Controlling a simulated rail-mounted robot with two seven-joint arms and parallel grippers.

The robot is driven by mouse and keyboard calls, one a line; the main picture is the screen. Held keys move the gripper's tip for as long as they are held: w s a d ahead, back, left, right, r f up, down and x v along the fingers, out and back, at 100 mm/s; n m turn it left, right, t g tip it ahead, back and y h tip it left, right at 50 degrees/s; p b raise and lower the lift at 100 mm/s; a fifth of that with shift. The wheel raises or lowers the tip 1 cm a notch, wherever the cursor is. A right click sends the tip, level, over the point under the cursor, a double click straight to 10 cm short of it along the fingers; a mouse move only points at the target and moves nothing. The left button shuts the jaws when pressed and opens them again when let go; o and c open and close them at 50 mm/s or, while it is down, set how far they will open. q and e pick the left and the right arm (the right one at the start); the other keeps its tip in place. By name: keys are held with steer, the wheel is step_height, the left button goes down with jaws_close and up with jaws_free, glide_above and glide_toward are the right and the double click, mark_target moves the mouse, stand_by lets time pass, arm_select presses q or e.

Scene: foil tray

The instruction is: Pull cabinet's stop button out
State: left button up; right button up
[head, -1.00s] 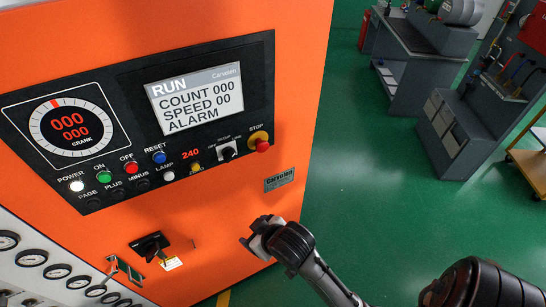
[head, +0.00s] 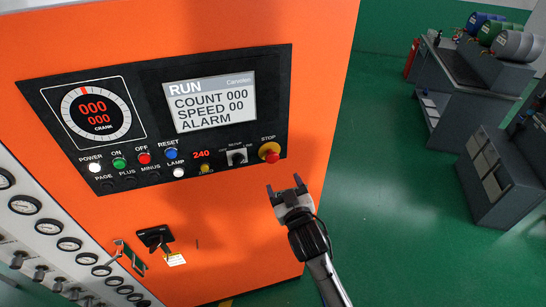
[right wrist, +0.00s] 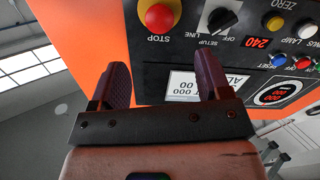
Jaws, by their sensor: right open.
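The red stop button (head: 270,153) with its yellow collar sits at the right end of the black control panel (head: 222,172) on the orange cabinet. In the right wrist view the stop button (right wrist: 160,15) shows at the top, just beyond and between my fingertips. My right gripper (head: 286,189) is open and empty, a little below and to the right of the button, apart from it. Its fingers (right wrist: 163,80) point toward the panel in the right wrist view. I cannot tell whether the button is pushed in. My left gripper is not in view.
A black selector switch (head: 238,158) is close to the button's left. A black handle with a tag (head: 176,259) and several gauges (head: 47,227) are lower left. Grey workbenches (head: 460,110) stand well back right.

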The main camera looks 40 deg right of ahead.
mark_target(273, 159)
steer(key=p+x, duration=0.2)
steer(key=x, duration=0.9)
steer(key=shift+r, duration=0.1)
steer(key=shift+w+d, duration=0.2)
steer(key=shift+w, duration=0.25)
